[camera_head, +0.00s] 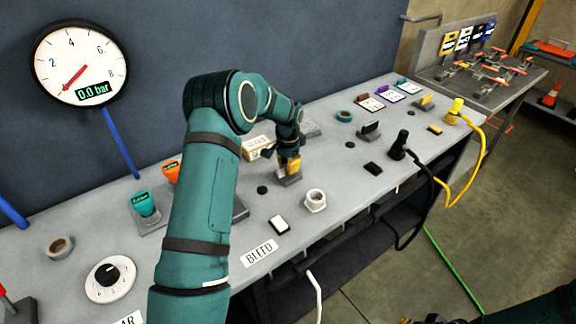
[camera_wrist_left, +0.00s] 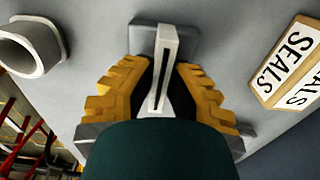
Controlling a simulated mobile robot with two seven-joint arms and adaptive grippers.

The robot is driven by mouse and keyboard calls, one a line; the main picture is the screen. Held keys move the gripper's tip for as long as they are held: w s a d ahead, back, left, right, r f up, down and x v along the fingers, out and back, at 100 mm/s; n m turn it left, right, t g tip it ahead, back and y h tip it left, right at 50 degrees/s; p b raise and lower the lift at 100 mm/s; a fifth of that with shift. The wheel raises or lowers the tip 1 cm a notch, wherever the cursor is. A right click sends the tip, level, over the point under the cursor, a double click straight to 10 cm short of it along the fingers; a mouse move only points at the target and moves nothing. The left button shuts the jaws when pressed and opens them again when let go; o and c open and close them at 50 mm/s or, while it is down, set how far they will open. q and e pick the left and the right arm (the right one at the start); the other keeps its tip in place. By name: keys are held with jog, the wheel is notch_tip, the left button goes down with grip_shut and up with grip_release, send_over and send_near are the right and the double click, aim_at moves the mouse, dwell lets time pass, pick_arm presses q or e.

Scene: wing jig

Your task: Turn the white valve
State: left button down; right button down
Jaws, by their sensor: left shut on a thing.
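The white valve (camera_wrist_left: 167,42) shows in the left wrist view as an upright pale handle with a dark slot, on a grey base plate (camera_wrist_left: 190,30). My left gripper (camera_wrist_left: 162,85) has its yellow pads on both sides of this handle and is shut on it. In the head view my left gripper (camera_head: 290,163) is low over the bench, and it hides most of the valve. A small part of the valve's base (camera_head: 287,180) shows under the fingers. Only a dark, cut-off part of my right gripper (camera_head: 428,320) shows at the bottom edge, so its jaws cannot be judged.
A SEALS box (camera_head: 257,146) stands close behind the left gripper, and a white hex nut (camera_head: 315,201) lies in front. The BLEED label (camera_head: 260,253) lies near the bench's front edge. The gauge (camera_head: 80,64) reads 0.0 bar. Black and yellow cables (camera_head: 480,150) hang at right.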

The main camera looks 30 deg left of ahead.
pick_arm(q)
jog(key=shift+s+f, duration=0.1)
jog(key=c, duration=1)
grip_release()
jog(key=shift+o, duration=0.2)
jog(key=shift+r, duration=0.55)
notch_tip(320, 180, up, 11)
jog(key=shift+f, duration=0.1)
